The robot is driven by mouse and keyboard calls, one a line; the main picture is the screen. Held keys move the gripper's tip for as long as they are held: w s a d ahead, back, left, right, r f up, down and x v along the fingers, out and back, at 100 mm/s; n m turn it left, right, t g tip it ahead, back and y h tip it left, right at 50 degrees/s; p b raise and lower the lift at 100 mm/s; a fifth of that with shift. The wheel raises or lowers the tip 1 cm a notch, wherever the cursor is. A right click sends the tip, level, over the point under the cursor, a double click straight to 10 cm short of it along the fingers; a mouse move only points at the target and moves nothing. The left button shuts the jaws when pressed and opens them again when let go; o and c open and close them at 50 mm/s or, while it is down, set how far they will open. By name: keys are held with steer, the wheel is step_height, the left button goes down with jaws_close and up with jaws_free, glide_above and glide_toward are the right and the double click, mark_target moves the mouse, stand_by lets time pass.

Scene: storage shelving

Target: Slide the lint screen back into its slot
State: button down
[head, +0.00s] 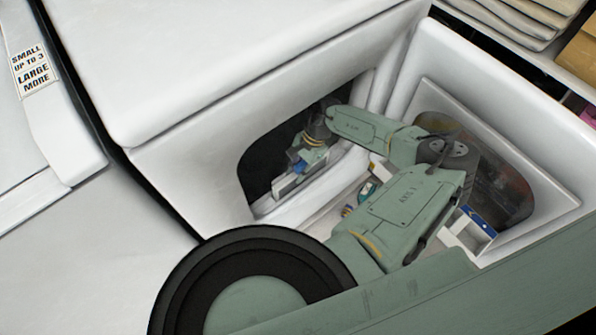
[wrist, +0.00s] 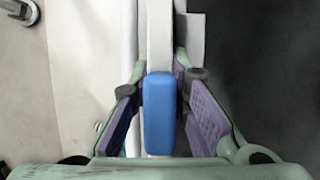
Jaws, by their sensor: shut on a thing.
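The lint screen is a pale panel (wrist: 160,40) with a blue handle (wrist: 160,112), seen from above in the wrist view. My gripper (wrist: 163,92) has its purple-padded fingers on both sides of the blue handle and is shut on it. In the head view my gripper (head: 297,156) is at the dark round opening of the white machine, with the pale screen (head: 286,184) hanging below it by the opening's lower rim (head: 315,182). The slot itself cannot be told apart, and I cannot tell whether the screen's lower end is inside it.
The white machine (head: 250,100) has its door (head: 555,200) standing open at the right. A blue and white box (head: 470,232) and small items lie below my arm. Folded stacks (head: 520,18) are at the top right. A printed label (head: 32,72) is at the left.

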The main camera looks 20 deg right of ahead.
mark_target(304, 162)
steer(key=shift+f+b, duration=0.5)
steer(key=shift+f, duration=0.2)
steer(key=c, duration=1.4)
jaws_free()
steer(key=shift+c, duration=0.2)
steer(key=v, duration=0.7)
steer(key=shift+r, duration=0.25)
